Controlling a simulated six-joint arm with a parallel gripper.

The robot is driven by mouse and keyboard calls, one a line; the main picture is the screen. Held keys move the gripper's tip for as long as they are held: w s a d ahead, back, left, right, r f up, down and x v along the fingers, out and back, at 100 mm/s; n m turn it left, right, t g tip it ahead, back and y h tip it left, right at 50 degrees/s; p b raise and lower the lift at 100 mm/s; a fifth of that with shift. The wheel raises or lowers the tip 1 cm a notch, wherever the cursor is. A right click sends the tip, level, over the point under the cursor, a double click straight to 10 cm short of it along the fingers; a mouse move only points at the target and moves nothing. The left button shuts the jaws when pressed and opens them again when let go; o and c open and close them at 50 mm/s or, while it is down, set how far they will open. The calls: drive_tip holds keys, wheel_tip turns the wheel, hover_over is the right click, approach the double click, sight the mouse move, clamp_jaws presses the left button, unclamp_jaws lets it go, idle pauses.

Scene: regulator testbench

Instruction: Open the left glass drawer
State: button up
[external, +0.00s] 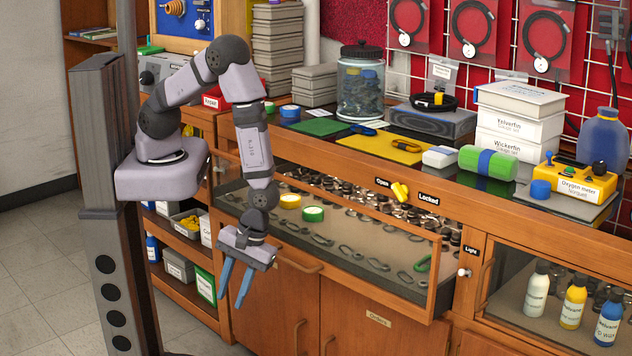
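The left glass drawer (431,275) has a wooden frame and a clear front. Its front stands out from the cabinet, so it looks pulled partly open. My forearm hides part of the drawer's left side.
A right glass compartment (482,275) holds white, yellow and blue bottles. The countertop carries a glass jar (361,90), a green roll (488,162), white boxes and a yellow oxygen meter (575,186). Open shelves (183,285) stand at lower left. The floor at left is clear.

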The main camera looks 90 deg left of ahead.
drive_tip(key=w+a+r+n+t+p, duration=0.4)
drive_tip(key=w+r+n+p, duration=0.2)
drive_tip(key=w+n+p, duration=0.15)
drive_tip(key=n+t+y+p, duration=0.1)
drive_tip(key=n+y+p, duration=0.15)
drive_tip(key=n, duration=0.35)
approach(289, 262)
drive_tip(key=shift+m+h, duration=0.25)
drive_tip(key=shift+w+a+f+b, duration=0.2)
drive_tip(key=shift+a+f+b, duration=0.15)
drive_tip(key=shift+f, duration=0.8)
drive_tip(key=shift+w+a+f+b, duration=0.2)
drive_tip(key=shift+f+b, duration=0.2)
drive_tip(key=shift+f, duration=0.8)
drive_tip(key=shift+w+a+f+b, duration=0.15)
drive_tip(key=shift+a+f+b, duration=0.2)
drive_tip(key=shift+f, duration=0.8)
drive_tip(key=shift+c, duration=0.4)
clamp_jaws()
